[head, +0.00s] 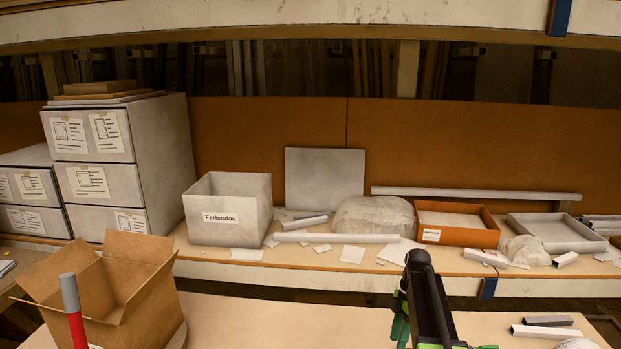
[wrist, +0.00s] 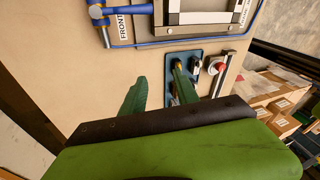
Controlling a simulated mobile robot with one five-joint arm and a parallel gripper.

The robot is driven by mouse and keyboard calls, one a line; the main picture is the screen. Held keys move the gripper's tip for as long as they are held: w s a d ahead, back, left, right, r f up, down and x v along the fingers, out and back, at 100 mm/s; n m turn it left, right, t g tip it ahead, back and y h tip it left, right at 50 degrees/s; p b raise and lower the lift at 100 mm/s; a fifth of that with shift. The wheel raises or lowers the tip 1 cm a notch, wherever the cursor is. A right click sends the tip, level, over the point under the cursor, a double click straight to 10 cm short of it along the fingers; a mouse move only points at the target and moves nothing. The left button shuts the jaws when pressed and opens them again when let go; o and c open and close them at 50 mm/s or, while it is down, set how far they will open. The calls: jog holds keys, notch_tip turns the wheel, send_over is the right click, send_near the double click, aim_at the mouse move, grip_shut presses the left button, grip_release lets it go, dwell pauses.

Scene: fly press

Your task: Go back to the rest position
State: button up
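My gripper's two green fingers stand apart with nothing between them in the wrist view (wrist: 158,90). The beige surface shows through the gap. The right fingertip overlaps a blue plate with small fittings (wrist: 197,70) in the picture; I cannot tell whether it touches. In the head view, my dark and green arm rises at the lower right of centre, with part of a green finger at its left side. The rest of the gripper is hidden or out of frame there.
A framed board marked FRONT (wrist: 195,18) and a red knob (wrist: 219,69) lie beyond the fingers. In the head view, an open cardboard box (head: 105,290) stands lower left, metal bars (head: 546,331) lie lower right, and a shelf holds a grey Ferlandou bin (head: 228,209) and an orange tray (head: 458,236).

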jog(key=s+a+f+m+t+h, duration=0.1)
jog(key=s+a+m+t+h, duration=0.1)
jog(key=s+a+m, duration=0.9)
jog(key=m+t, duration=0.1)
jog(key=m, duration=0.6)
jog(key=shift+m, duration=0.3)
jog(key=shift+a+f, duration=0.1)
